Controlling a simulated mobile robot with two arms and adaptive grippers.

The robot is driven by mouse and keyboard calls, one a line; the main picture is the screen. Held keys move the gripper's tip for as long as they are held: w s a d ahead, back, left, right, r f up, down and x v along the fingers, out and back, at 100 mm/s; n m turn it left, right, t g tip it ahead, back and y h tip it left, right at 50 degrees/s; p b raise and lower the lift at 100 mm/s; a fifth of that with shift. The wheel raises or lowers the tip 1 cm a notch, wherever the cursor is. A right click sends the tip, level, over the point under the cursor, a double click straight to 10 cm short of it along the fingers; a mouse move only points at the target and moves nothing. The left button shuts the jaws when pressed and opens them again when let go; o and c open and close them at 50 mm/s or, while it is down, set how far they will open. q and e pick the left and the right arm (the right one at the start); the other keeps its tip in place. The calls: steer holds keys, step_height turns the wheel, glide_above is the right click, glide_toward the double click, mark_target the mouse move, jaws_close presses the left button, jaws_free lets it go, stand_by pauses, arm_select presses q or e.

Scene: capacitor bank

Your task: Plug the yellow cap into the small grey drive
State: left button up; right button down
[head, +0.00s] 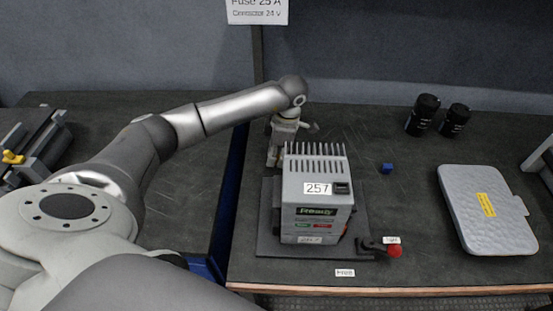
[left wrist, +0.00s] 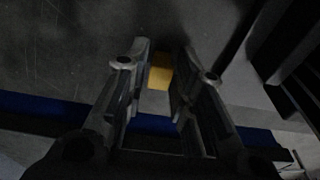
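The small grey drive (head: 318,205) stands on a dark base plate on the right-hand bench, with a "257" label and a finned top. My left gripper (head: 274,160) points down just behind the drive's left rear corner, its tips partly hidden in the head view. In the left wrist view the yellow cap (left wrist: 160,71) lies between the tips of my left gripper (left wrist: 166,62). The fingers look apart, with a thin dark gap on the cap's right side. I cannot see the cap in the head view. My right gripper is out of view.
A red knob (head: 395,250) sticks out at the plate's front right. A blue block (head: 387,168), two black cylinders (head: 423,115) (head: 455,120) and a grey case (head: 485,210) stand to the right. A gap separates the benches. Bench surface between drive and case is mostly clear.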

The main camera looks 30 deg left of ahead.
arm_select(q)
steer(key=shift+c, duration=1.2)
step_height(320, 180, up, 10)
steer(key=p, duration=0.6)
steer(key=shift+p, duration=0.4)
